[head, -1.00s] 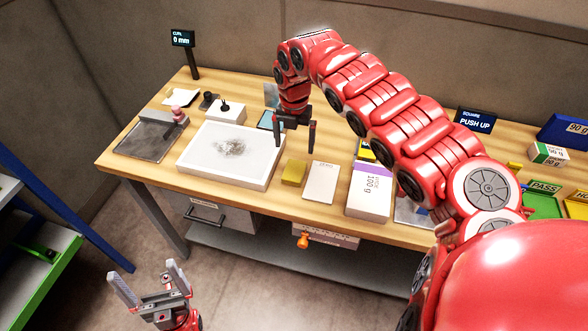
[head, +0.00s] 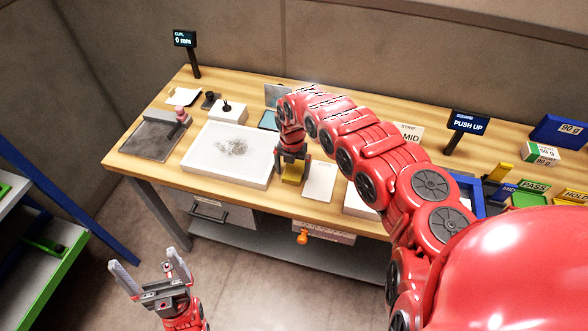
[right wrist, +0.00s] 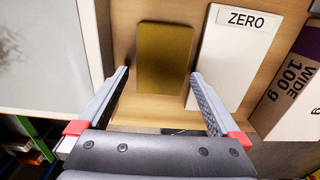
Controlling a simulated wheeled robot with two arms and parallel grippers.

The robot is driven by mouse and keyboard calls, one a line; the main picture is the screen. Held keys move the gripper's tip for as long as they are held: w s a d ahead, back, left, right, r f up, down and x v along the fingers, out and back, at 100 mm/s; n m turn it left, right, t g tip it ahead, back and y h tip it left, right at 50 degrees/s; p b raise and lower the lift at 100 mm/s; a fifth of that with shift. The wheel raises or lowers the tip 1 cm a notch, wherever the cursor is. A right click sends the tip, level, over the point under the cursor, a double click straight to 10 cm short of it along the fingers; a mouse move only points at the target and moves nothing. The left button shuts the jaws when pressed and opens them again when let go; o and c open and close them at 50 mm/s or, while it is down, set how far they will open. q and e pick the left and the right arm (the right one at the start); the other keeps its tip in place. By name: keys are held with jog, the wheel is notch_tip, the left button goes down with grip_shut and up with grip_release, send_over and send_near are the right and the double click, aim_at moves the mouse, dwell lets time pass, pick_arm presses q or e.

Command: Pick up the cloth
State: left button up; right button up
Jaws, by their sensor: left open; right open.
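The cloth is a folded mustard-yellow square (head: 292,173) lying on the wooden table between the white tray and a white card. In the right wrist view the cloth (right wrist: 164,57) lies flat ahead of the fingertips, nearly centred between them. My right gripper (head: 292,172) is open and empty, pointing down above the cloth, and hides part of it in the head view. It also shows in the right wrist view (right wrist: 161,80), its right finger over the edge of the white card. My left gripper (head: 147,272) is open and empty, low at the front left, away from the table.
The white tray (head: 187,163) with a grey smudge lies left of the cloth. The table's front edge is near the cloth.

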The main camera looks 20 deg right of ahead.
jog(key=shift+f, duration=0.2)
jog(key=c, duration=1.2)
jog(key=shift+c, duration=0.2)
jog(key=shift+r, duration=0.15)
